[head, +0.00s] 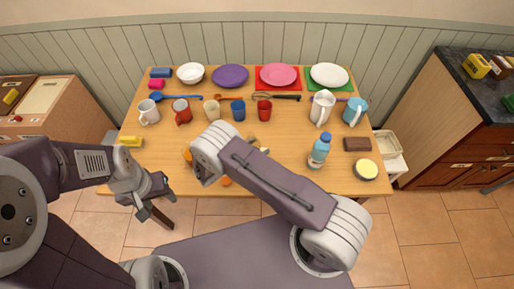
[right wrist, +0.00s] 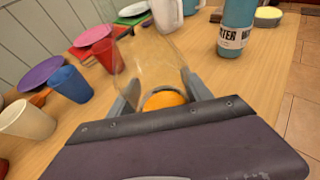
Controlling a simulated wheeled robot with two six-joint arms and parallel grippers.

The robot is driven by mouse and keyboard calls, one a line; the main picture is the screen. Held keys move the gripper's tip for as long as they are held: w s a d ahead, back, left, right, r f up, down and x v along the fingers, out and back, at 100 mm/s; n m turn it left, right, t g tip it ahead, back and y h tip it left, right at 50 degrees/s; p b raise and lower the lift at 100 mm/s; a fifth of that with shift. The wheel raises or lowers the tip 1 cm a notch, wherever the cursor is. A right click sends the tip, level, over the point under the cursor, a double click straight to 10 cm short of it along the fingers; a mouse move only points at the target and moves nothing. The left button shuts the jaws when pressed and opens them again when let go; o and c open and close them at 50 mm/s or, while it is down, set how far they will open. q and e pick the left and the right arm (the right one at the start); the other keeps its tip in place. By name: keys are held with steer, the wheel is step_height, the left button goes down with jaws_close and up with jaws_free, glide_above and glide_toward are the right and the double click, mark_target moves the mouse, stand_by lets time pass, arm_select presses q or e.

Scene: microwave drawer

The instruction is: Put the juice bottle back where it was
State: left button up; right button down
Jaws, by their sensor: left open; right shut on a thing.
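In the right wrist view, my right gripper (right wrist: 158,95) is shut on a clear container with orange in its lower part, seemingly the juice bottle (right wrist: 166,101). Its see-through upper part stretches away from the camera over the table. I cannot tell whether its base touches the table. In the head view, my right arm hides this gripper and most of what it holds; small orange patches show beside the arm. My left gripper (head: 157,205) is open and empty at the table's front left edge.
The wooden table (head: 290,178) holds a blue water bottle (head: 320,150) at right, several mugs and cups across the middle, and bowls and plates along the back. A brown block (head: 357,144) and round yellow-topped tin (head: 365,169) lie right. The front left is fairly clear.

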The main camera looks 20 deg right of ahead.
steer(key=shift+f, duration=0.25)
steer(key=shift+f, duration=0.1)
steer(key=c, duration=0.9)
jaws_free()
steer(key=shift+f, duration=0.1)
steer(key=o, duration=0.4)
steer(key=shift+o, duration=0.2)
steer(key=shift+r, duration=0.2)
